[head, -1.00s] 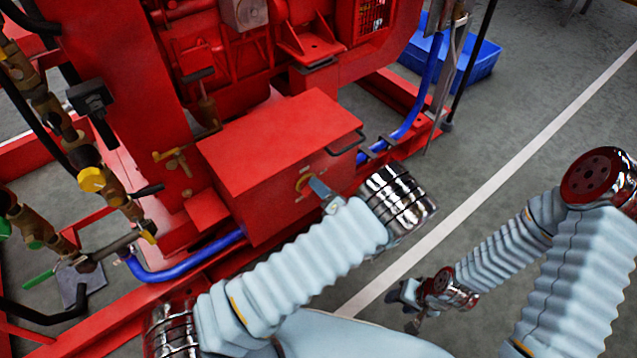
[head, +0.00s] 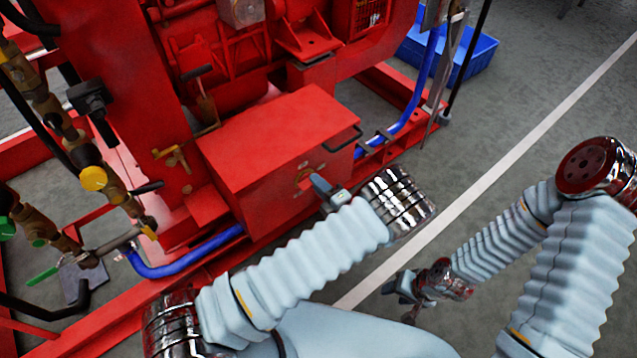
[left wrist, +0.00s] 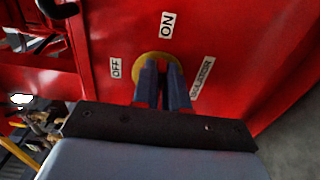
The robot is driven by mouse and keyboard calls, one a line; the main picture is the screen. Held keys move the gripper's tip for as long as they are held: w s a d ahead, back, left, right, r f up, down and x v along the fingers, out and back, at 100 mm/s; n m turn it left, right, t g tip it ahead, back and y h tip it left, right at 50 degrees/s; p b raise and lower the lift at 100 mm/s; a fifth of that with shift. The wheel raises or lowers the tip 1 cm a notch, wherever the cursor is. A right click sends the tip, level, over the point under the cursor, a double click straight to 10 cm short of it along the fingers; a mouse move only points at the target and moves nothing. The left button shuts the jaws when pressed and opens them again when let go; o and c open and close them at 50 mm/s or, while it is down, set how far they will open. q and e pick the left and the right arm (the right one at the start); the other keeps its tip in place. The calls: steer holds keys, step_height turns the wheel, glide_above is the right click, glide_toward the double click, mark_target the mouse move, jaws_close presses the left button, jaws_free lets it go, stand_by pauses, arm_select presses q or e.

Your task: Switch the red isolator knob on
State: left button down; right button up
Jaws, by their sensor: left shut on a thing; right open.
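The isolator's yellow round plate (left wrist: 152,60) sits on the red box (head: 270,135). In the left wrist view an OFF label (left wrist: 115,68) is left of it, an ON label (left wrist: 167,25) above, and an ISOLATOR label (left wrist: 202,78) to the right. My left gripper (left wrist: 163,80) is at the plate, its fingers shut on the red knob (left wrist: 162,84), a sliver of which shows between them. Most of the knob is hidden, so I cannot tell its exact setting. In the head view my left gripper (head: 318,184) covers it. My right gripper (head: 402,290) is open and empty, away from the box.
A black handle (head: 343,140) sticks out from the box near the knob. Blue hoses (head: 190,270) run along the red frame. Valves and brass pipework (head: 95,178) stand at the left, and a blue crate (head: 480,58) at the back. The grey floor at right is open.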

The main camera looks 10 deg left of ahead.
arm_select(q)
steer(key=shift+w+a, duration=0.15)
steer(key=c, duration=1.2)
jaws_free()
steer(key=shift+o, duration=0.2)
